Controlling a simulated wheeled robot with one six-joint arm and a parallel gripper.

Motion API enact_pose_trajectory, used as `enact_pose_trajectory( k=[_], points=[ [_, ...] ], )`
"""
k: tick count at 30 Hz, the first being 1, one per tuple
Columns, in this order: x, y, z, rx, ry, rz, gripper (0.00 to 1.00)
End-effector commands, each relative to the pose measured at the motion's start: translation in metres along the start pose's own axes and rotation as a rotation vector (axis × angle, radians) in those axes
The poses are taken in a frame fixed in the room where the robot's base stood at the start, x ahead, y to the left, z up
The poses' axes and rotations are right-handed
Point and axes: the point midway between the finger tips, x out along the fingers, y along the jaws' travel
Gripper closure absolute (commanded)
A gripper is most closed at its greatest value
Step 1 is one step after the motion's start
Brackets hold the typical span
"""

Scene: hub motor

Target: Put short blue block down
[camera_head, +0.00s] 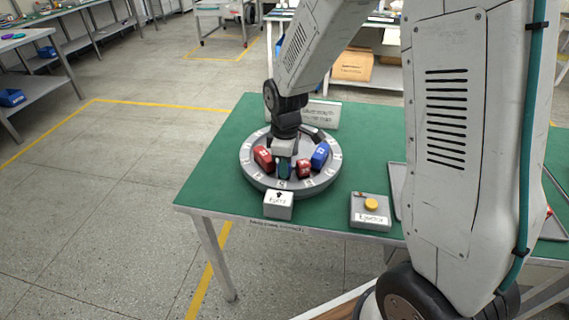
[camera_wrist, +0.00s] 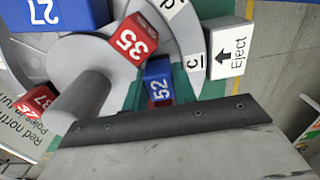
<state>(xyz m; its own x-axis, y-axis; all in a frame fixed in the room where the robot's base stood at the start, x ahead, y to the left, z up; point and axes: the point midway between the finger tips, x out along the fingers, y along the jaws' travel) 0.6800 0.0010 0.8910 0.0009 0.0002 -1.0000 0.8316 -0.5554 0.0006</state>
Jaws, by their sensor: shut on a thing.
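The short blue block, marked 52 (camera_wrist: 158,80), is held between the teal pads of my gripper (camera_wrist: 165,90). In the head view my gripper (camera_head: 284,168) points down over the front of the round grey hub motor (camera_head: 252,174). The block is between the central post (camera_wrist: 82,100) and the ring's label c (camera_wrist: 195,62). I cannot tell whether it touches the base. A red block marked 35 (camera_wrist: 134,37) is close beside it, also seen in the head view (camera_head: 303,169). A larger blue block marked 27 (camera_wrist: 55,12) stands beyond that red one.
Another red block (camera_head: 263,158) is left of my gripper on the motor. The Eject box (camera_head: 278,206) stands at the motor's front, and a grey box with an orange knob (camera_head: 370,211) is to its right. The green tabletop (camera_head: 215,180) is clear at left.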

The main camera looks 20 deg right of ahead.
Motion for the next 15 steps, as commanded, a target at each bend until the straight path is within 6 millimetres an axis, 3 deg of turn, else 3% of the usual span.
enact_pose_trajectory(
  k=[5,6,8,15],
  points=[
    [0.0028,-0.0003,-0.0002,-0.001,-0.001,-0.001,0.99],
    [0.0035,-0.0004,-0.0002,-0.001,-0.001,-0.001,0.70],
    [0.0030,-0.0003,-0.0003,-0.001,0.000,0.000,0.53],
    [0.0016,0.0005,-0.0001,0.000,0.001,0.001,0.51]
  ],
)
